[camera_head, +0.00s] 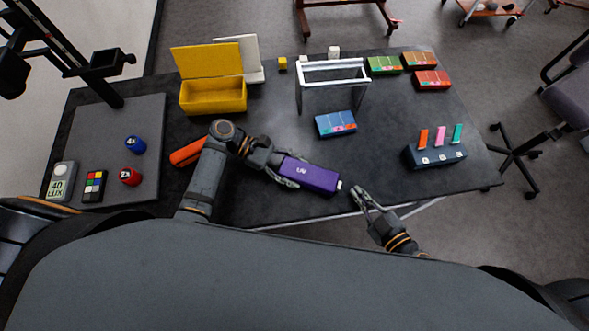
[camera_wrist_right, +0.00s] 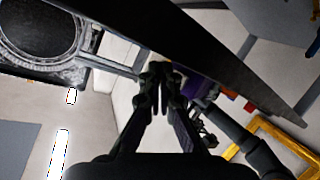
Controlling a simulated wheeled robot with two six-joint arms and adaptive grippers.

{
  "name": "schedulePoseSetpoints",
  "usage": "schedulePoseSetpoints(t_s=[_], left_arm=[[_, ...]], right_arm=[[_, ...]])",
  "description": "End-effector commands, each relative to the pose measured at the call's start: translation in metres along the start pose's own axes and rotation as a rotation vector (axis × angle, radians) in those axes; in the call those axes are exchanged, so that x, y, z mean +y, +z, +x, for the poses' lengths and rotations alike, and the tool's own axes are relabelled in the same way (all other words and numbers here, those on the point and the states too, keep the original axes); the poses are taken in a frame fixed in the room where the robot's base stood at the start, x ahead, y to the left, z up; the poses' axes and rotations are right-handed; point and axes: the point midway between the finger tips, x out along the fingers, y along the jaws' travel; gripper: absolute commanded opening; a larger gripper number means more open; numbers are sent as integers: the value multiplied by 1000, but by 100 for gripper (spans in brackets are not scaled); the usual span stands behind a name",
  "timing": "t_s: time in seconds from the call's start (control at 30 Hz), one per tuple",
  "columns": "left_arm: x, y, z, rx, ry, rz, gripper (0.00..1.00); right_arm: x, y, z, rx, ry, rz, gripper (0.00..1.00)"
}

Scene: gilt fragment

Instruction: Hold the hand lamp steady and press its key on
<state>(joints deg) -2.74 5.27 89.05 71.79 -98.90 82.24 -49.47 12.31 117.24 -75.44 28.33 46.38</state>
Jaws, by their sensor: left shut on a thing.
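The hand lamp is a purple block (camera_head: 311,174) marked "UV", lying level near the table's front edge, with a small pale key (camera_head: 339,185) at its right end. My left gripper (camera_head: 290,172) is shut on the lamp's left part. My right gripper (camera_head: 358,189) is just right of the key, apart from it, with its fingers close together and nothing between them.
An orange cylinder (camera_head: 187,152) lies behind my left arm. A blue box (camera_head: 335,124) and a white-topped frame (camera_head: 333,72) stand beyond the lamp. A dark block with coloured tabs (camera_head: 435,156) is at right, a yellow open box (camera_head: 213,97) at back left. The table between is clear.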

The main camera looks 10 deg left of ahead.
Motion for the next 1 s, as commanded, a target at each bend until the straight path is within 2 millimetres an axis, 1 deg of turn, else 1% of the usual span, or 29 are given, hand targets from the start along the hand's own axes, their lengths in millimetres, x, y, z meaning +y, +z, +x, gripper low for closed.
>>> schedulePoseSetpoints(t_s=[0.1,0.3,1.0], left_arm=[[0,0,0,-1,0,1,39],[0,0,0,-1,0,1,39],[0,0,0,-1,0,0,39]], right_arm=[[-6,-7,9,2,4,2,0],[-11,-12,16,-1,0,-1,0],[-12,-11,16,-1,-1,-2,0]])
